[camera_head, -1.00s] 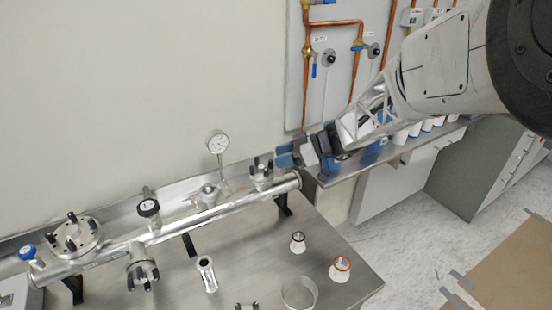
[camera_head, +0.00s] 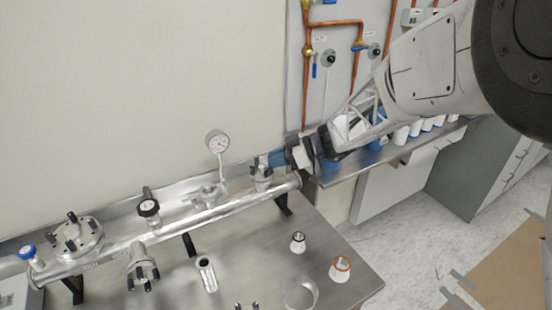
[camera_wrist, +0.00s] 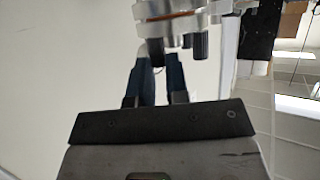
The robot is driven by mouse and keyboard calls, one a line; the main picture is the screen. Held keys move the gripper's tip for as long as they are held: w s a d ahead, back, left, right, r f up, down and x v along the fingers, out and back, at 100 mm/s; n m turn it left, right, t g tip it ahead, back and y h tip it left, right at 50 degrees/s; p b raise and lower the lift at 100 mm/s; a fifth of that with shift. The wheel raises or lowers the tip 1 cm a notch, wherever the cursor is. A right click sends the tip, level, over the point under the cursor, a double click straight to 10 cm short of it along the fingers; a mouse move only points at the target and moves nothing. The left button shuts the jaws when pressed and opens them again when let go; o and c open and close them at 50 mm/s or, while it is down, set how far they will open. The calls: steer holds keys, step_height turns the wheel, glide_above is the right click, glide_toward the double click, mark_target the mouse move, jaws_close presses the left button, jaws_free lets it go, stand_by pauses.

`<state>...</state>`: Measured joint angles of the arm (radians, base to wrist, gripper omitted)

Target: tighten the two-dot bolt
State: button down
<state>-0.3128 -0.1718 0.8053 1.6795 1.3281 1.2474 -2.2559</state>
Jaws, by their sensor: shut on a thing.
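My gripper (camera_head: 264,160) is at the small bolted flange (camera_head: 262,183) near the right end of the long steel pipe. In the wrist view, its two blue fingers (camera_wrist: 160,72) are shut on a black bolt (camera_wrist: 157,48) that sticks out from the flange (camera_wrist: 172,22). A second black bolt (camera_wrist: 200,46) stands just to the right, outside the fingers. No dot marks can be made out, so I cannot tell from the pictures which bolt has two dots. In the head view the fingers cover part of the flange's bolts.
A dial gauge (camera_head: 217,143) stands on the pipe (camera_head: 190,224) left of my gripper. A larger bolted flange (camera_head: 76,238) and a black-capped valve (camera_head: 148,208) are farther left. Small white-based parts (camera_head: 340,270) stand on the steel table (camera_head: 330,237).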

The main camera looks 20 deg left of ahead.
steer(key=shift+s+m+t, duration=0.1)
steer(key=shift+m+t, duration=0.8)
steer(key=shift+t, duration=0.1)
steer(key=c, duration=1.1)
jaws_free()
steer(key=v, duration=0.8)
steer(key=shift+f, duration=0.2)
steer(key=shift+s+d, duration=0.1)
steer(key=shift+s, duration=0.05)
